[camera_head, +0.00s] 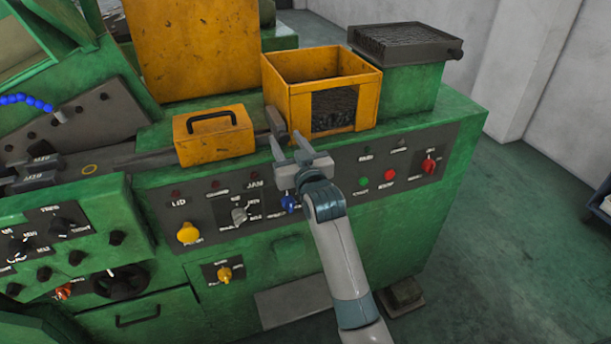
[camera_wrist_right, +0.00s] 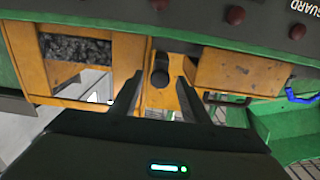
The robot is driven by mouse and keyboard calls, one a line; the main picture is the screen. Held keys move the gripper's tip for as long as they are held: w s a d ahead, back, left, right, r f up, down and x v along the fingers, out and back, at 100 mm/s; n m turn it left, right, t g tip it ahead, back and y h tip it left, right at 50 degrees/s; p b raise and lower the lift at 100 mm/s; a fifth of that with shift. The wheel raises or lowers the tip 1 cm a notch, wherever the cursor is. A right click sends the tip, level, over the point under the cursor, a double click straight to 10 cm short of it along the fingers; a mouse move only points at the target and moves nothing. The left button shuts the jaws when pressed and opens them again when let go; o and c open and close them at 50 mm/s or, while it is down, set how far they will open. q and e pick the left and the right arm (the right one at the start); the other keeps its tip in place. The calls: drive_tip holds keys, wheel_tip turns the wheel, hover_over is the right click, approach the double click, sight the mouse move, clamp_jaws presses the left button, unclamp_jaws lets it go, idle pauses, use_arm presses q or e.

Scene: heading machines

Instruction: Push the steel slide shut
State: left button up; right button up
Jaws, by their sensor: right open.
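The steel slide (camera_head: 262,136) shows as a short grey strip between the yellow handled cover (camera_head: 214,137) and the open orange bin (camera_head: 322,92). A dark round grip (camera_head: 277,123) stands at its right end, beside the bin. In the right wrist view the grip (camera_wrist_right: 160,70) appears between the two fingertips, with part of the steel slide (camera_wrist_right: 180,47) beside it. My right gripper (camera_head: 287,143) is open, just in front of the grip; I cannot tell whether a finger touches it. My left gripper is not in view.
The control panel (camera_head: 345,177) with knobs and buttons lies below the right gripper. A dark-topped green block (camera_head: 405,68) stands right of the bin. A tall orange housing (camera_head: 195,45) rises behind the cover. Open floor (camera_head: 520,230) lies to the right.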

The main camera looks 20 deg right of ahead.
drive_tip(key=s+b, duration=0.4)
drive_tip(key=s, duration=1)
drive_tip(key=shift+s+d, duration=0.2)
drive_tip(key=shift+d, duration=0.05)
drive_tip(key=shift+f, duration=0.1)
